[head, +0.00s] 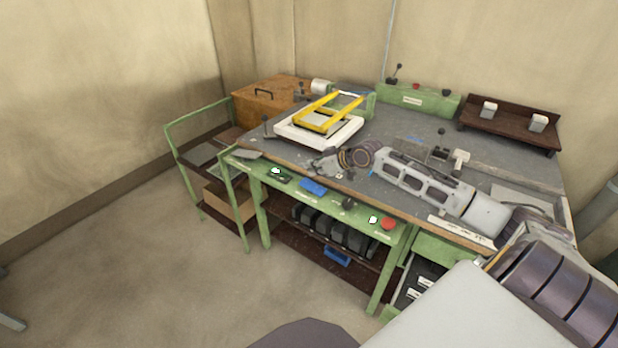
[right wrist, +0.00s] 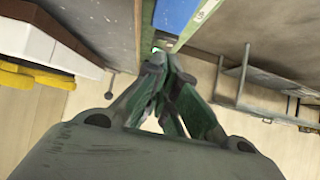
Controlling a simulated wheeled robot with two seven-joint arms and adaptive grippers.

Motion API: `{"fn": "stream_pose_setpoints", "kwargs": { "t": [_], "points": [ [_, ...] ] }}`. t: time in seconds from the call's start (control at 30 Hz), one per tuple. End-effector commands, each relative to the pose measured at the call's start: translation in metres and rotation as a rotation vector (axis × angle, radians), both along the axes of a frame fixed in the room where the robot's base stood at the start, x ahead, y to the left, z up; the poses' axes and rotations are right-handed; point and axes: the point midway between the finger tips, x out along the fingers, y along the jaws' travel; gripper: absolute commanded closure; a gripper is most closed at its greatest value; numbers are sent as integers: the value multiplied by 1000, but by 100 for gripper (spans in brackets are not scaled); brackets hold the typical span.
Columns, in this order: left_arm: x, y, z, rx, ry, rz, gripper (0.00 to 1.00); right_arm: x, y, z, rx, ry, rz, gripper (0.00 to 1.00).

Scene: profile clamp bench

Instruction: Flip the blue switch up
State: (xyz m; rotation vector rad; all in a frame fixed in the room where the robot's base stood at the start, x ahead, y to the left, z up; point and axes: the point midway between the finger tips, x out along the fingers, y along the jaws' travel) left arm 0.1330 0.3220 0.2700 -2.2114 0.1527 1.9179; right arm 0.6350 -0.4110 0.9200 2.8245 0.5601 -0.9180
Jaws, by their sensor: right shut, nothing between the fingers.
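The blue switch (head: 313,187) is a wide blue rocker on the green front rail (head: 333,201) of the bench. Its tilt is too small to tell in the head view. My right gripper (head: 318,166) is shut and empty, just above and behind the blue switch, over the bench's front edge. In the right wrist view, the blue switch (right wrist: 174,15) shows at the top edge, partly cut off, and my shut fingertips (right wrist: 168,60) are below it. Contact with the rail cannot be told. My left gripper is not in view.
The rail also carries a dark switch (head: 280,175), a black knob (head: 349,203) and a red button (head: 388,223). A white and yellow frame (head: 320,127) lies on the bench behind the gripper. A green cart (head: 205,165) stands at left. Floor in front is clear.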

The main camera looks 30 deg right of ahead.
Motion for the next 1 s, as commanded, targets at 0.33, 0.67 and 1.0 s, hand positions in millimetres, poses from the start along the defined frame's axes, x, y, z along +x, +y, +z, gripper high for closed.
{"fn": "stream_pose_setpoints", "kwargs": {
  "t": [0.33,0.67,1.0],
  "points": [
    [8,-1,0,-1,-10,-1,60,11,6,-25,2,1,1,100],
    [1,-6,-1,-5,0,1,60,14,7,-45,-1,-1,1,100],
    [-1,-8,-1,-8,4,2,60,14,7,-46,-1,-1,1,100]
  ]
}}
